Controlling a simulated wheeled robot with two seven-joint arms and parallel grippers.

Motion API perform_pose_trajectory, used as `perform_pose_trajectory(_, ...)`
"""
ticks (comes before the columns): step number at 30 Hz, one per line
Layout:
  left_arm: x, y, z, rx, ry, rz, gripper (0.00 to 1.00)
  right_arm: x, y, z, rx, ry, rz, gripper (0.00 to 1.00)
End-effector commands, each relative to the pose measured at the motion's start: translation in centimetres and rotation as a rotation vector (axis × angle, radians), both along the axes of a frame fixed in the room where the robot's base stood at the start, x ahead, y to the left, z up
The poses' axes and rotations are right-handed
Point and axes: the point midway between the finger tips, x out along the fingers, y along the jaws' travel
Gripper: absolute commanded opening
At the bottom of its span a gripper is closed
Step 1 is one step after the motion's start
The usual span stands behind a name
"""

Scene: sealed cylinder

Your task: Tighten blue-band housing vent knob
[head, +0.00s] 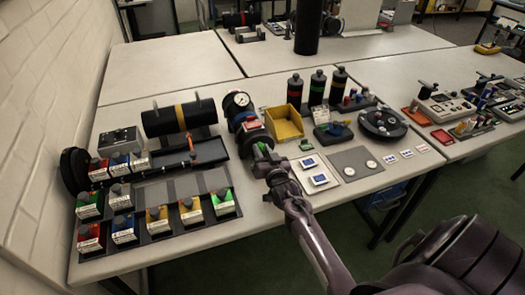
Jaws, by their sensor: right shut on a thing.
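A dark cylindrical housing (241,112) with a round gauge (241,99) on its far end lies near the table's middle. Bluish and red patches show on its side, but the band is too small to make out clearly. My right gripper (263,155) reaches in from the lower right to the housing's near end. It is shut on a small part there, taken to be the vent knob, which the fingers mostly hide. A bit of green shows at the fingertips. My left gripper is out of view.
Several coloured labelled blocks (157,219) stand at the front left. A yellow bin (284,124) and dark bottles (317,88) stand right of the housing. A grey mat (354,163) lies at right.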

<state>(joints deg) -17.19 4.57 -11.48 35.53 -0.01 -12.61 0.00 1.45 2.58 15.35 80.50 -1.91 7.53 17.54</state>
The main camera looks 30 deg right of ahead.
Motion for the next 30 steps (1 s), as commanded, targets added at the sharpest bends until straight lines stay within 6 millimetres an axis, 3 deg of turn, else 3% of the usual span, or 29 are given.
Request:
perform_pose_trajectory(11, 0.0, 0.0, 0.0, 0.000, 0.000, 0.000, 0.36, 0.0, 0.1, -0.2, 0.007, 0.004, 0.000, 0.01)
perform_pose_trajectory(12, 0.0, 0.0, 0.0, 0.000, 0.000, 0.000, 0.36, 0.0, 0.1, -0.2, 0.007, 0.004, 0.000, 0.29)
perform_pose_trajectory(16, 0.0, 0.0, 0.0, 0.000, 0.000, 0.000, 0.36, 0.0, 0.1, -0.2, 0.006, 0.003, 0.001, 0.45)
perform_pose_trajectory(25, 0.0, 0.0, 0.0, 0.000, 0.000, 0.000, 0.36, -0.2, 0.1, -0.1, 0.003, 0.001, 0.001, 0.45)
perform_pose_trajectory(30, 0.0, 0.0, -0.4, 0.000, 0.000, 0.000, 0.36, -2.0, 0.5, -0.3, 0.004, 0.002, 0.000, 0.45)
